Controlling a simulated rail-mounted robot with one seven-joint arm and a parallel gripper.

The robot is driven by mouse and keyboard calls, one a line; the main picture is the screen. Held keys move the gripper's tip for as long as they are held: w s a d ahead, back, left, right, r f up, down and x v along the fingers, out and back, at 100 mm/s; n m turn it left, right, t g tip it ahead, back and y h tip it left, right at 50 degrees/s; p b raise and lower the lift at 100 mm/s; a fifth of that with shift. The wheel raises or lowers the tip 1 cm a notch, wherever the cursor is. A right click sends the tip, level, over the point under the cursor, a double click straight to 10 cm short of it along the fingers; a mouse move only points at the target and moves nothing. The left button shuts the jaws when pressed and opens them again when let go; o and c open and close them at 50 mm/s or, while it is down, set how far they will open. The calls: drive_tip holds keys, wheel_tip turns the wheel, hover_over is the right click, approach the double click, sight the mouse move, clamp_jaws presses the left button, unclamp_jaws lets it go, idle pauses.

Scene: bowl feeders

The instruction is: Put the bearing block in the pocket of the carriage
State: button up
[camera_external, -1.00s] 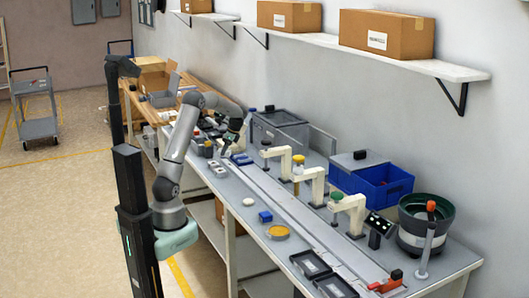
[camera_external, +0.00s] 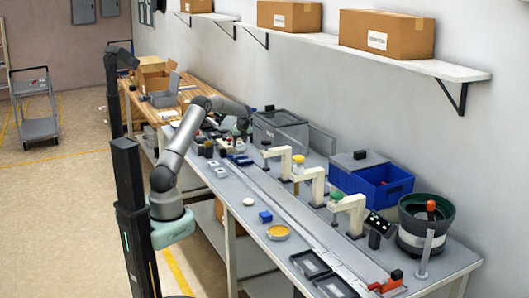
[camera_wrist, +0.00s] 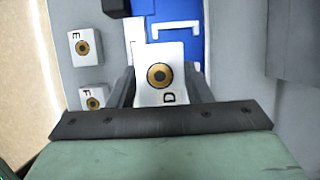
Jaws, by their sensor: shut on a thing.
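My gripper (camera_wrist: 160,88) is shut on a white bearing block (camera_wrist: 174,54) marked D, with a brass ring around a dark bore. The block sits between the two dark fingers in the wrist view. The blue carriage (camera_wrist: 187,22) with white bracket-shaped lines lies below and beyond it, partly hidden by the block and right finger. I cannot tell the block's height above it or see the pocket clearly. In the external view the carriage (camera_external: 240,159) is a small blue shape on the bench, with my gripper (camera_external: 240,136) close behind it, small and partly hidden.
Two similar white blocks, E (camera_wrist: 85,47) and F (camera_wrist: 93,97), stand left of the carriage in the wrist view. A dark object (camera_wrist: 117,7) is at the top edge. Cream arched stations (camera_external: 277,157) line the rail.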

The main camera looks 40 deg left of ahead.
sight(242, 147)
drive_tip(key=w+f, duration=0.1)
drive_tip(key=f, duration=0.1)
drive_tip(key=w+a+f, duration=0.1)
drive_tip(key=w+f, duration=0.1)
drive_tip(key=shift+w+a+f+p, duration=0.15)
drive_tip(key=shift+f+p, duration=0.05)
drive_tip(key=shift+p, duration=0.2)
drive_tip(key=shift+w+f+p, duration=0.1)
drive_tip(key=shift+f+p, duration=0.4)
drive_tip(key=shift+f, duration=1.1)
drive_tip(key=shift+f, duration=0.2)
drive_tip(key=o, duration=1.1)
